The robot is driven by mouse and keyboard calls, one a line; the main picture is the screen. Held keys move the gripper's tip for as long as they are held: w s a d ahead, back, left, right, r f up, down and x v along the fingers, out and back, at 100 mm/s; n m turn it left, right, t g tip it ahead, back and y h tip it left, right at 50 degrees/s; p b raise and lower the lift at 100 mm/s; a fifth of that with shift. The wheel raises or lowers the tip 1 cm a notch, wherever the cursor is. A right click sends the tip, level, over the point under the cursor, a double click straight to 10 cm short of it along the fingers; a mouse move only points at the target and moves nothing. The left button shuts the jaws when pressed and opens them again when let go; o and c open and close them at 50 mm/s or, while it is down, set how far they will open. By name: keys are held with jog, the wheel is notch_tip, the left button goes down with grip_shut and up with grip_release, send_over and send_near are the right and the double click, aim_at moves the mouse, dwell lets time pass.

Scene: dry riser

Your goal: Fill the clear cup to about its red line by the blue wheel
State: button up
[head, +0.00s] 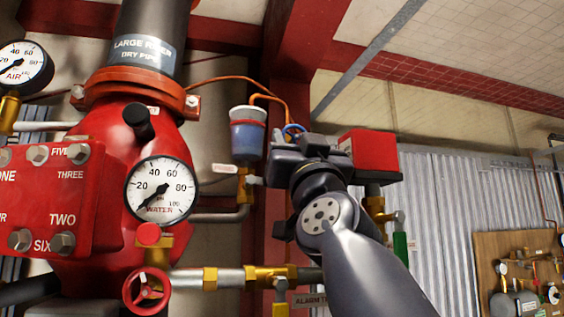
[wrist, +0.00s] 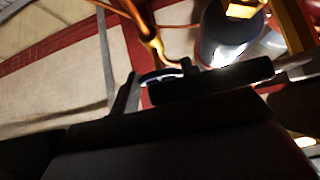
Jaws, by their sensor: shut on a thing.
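The clear cup (head: 248,140) stands left of my gripper in the head view. It holds blue liquid, whose top looks close to the red line (head: 247,122) near the rim; the exact gap is too small to tell. The blue wheel (head: 293,130) sits right of the cup, partly hidden by my gripper (head: 294,141). In the wrist view the rim of the blue wheel (wrist: 160,75) shows between the dark fingers. My gripper is shut on the wheel. A thin copper pipe (head: 262,95) runs above the cup.
The red riser with its WATER gauge (head: 161,190) stands at left. A red box (head: 370,151) is close to the right of my gripper. Brass valves and a pipe (head: 232,278) run below. A board of fittings (head: 520,285) is at far right.

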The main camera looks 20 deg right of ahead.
jog(key=shift+y, duration=0.3)
jog(key=o, duration=1)
jog(key=s+p, duration=0.1)
jog(key=s, duration=0.3)
jog(key=s+f+p, duration=0.1)
jog(key=s+p, duration=0.1)
jog(key=s, duration=0.3)
jog(key=s+f+p, duration=0.1)
jog(key=s+p, duration=0.1)
jog(key=s, duration=0.3)
jog(key=shift+s+a, duration=0.1)
jog(key=shift+a, duration=0.05)
